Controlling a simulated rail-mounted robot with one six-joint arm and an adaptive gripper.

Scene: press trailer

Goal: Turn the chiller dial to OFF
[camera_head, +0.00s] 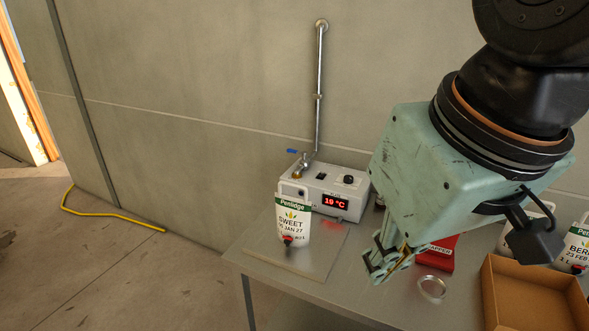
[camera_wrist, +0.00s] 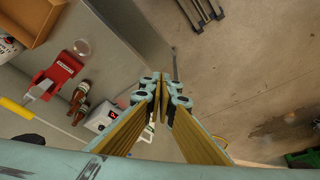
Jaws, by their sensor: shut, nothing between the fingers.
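The chiller (camera_head: 318,186) is a pale grey box on the table against the wall, with a red display reading 19 °C on its front. Its black round dial (camera_head: 348,179) is on top at the right, beside a black switch (camera_head: 321,177). The dial's pointer and markings are too small to read. My gripper (camera_head: 376,266) is shut and empty, tilted down over the table, right of and nearer than the chiller, apart from the dial. In the wrist view the closed fingers (camera_wrist: 162,88) meet at the centre. The dial cannot be made out there.
A white SWEET pouch (camera_head: 293,220) stands before the chiller's left part. A red box (camera_head: 438,256), a clear ring (camera_head: 432,289) and a cardboard box (camera_head: 530,300) lie to the right. Brown bottles (camera_wrist: 78,100) show in the wrist view.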

